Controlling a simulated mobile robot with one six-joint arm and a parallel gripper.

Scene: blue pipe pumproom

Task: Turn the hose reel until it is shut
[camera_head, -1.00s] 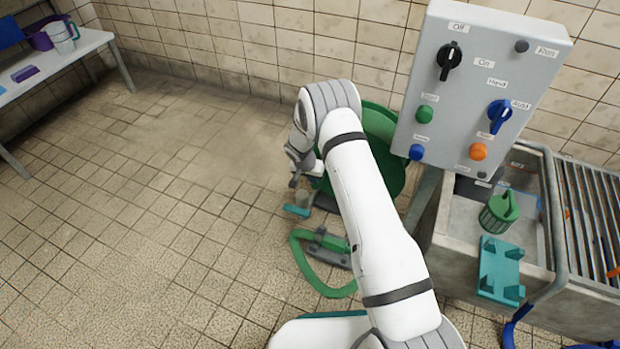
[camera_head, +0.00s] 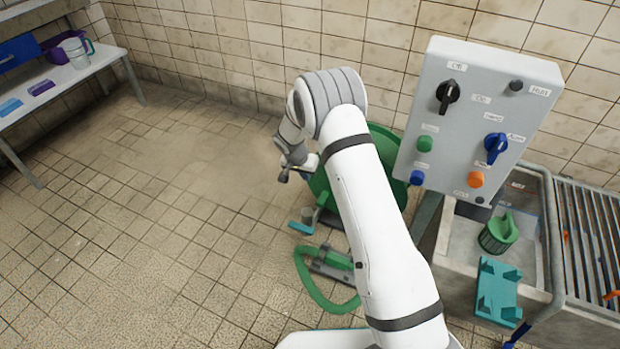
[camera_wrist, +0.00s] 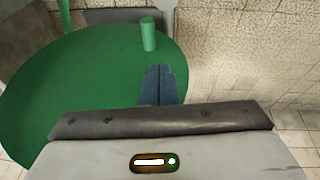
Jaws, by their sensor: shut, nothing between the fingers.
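The hose reel (camera_head: 385,165) is a large green disc low by the tiled wall, partly hidden behind my arm in the head view. In the wrist view its green face (camera_wrist: 85,75) fills the left half, with a short green peg (camera_wrist: 148,34) standing out near its edge. My gripper (camera_head: 284,177) is at the reel's left side in the head view. In the wrist view its dark fingertips (camera_wrist: 158,70) are together, empty, and point toward the peg. They appear just short of the peg; whether they touch it I cannot tell.
A green hose (camera_head: 310,285) loops on the floor below the reel. A grey control box (camera_head: 470,130) and a sink (camera_head: 540,262) stand at the right. A white bench (camera_head: 100,72) stands at the far left. The tiled floor between is clear.

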